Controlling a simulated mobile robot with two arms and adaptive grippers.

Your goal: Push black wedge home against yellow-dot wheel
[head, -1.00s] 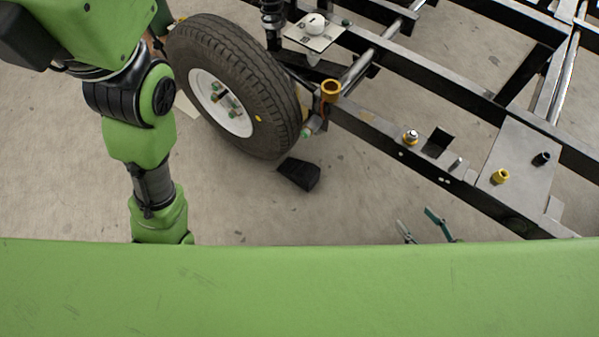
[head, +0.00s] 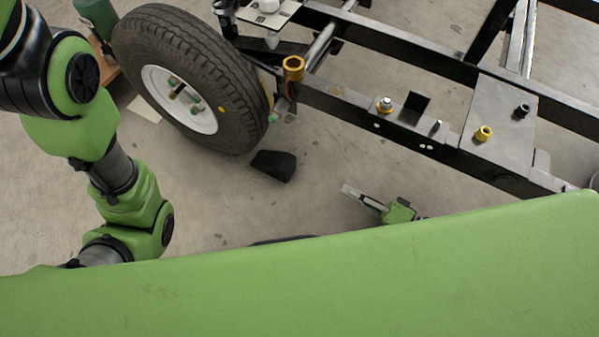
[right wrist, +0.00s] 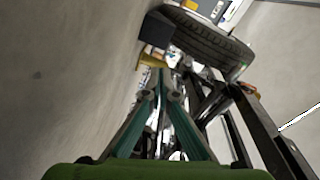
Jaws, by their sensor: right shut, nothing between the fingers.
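The black wedge (head: 273,165) lies on the floor just below the right end of the yellow-dot wheel (head: 190,80). I cannot tell whether it touches the tyre. In the right wrist view, the wedge (right wrist: 157,30) and the wheel (right wrist: 205,42) are beyond my shut right fingertips (right wrist: 164,92). My left arm is at the left, but its gripper is hidden.
The black frame (head: 360,112) runs along the wheel's right side, with a gold cup-shaped fitting (head: 293,67) near the wheel. A grey plate (head: 495,120) sits on the frame. Bare floor (head: 315,165) lies between the wedge and my right gripper.

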